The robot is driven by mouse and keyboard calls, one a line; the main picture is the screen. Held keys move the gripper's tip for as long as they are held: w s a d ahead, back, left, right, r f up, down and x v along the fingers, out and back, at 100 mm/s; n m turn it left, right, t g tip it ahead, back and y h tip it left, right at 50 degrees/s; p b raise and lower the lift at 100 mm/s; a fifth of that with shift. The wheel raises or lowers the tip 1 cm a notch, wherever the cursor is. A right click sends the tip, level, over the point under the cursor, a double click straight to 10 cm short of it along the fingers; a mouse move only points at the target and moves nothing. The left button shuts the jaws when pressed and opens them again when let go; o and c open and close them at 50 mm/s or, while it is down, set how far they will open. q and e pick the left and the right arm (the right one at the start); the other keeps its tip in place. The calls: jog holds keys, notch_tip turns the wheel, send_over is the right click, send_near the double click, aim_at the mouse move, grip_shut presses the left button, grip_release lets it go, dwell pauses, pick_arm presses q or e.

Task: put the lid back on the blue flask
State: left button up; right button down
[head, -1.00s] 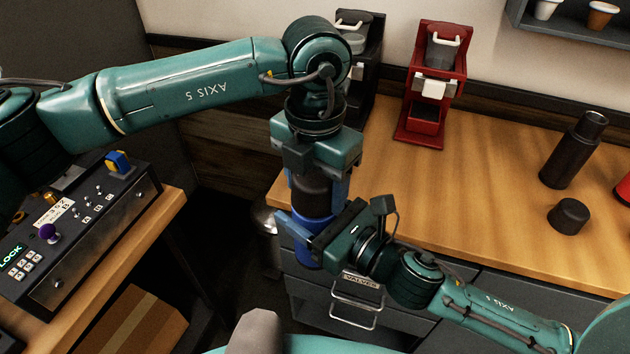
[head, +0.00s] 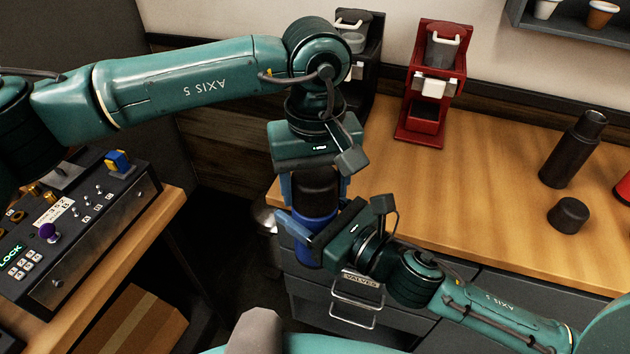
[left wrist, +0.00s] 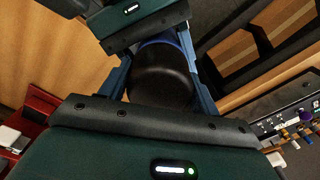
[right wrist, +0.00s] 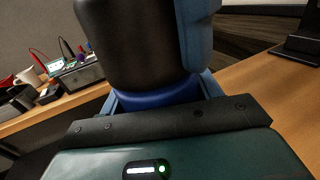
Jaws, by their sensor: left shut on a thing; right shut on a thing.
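The blue flask (head: 312,232) is upright in front of the counter's left end, held from the side by my right gripper (head: 318,240), which is shut on its blue body. Its black lid (head: 316,188) sits at the top of the flask. My left gripper (head: 315,190) points down from above and is shut on the lid. In the left wrist view the lid (left wrist: 160,78) fills the space between the fingers, with a blue rim behind it. In the right wrist view the lid (right wrist: 135,45) is directly above the blue body (right wrist: 155,97). The thread between them is hidden.
On the wooden counter (head: 470,200) stand a dark flask (head: 573,152), a loose black lid (head: 568,215) and a red brewer (head: 430,90). A black brewer (head: 358,50) is behind my left arm. A control box (head: 80,220) is at the left.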

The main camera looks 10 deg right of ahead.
pick_arm(q)
jog(key=m, duration=0.6)
jog(key=shift+m, duration=0.4)
jog(key=m, duration=0.6)
jog(key=shift+m, duration=0.3)
jog(key=o, duration=1.1)
jog(key=shift+r, duration=0.1)
jog(key=shift+r, duration=2.15)
jog(key=shift+c, duration=0.5)
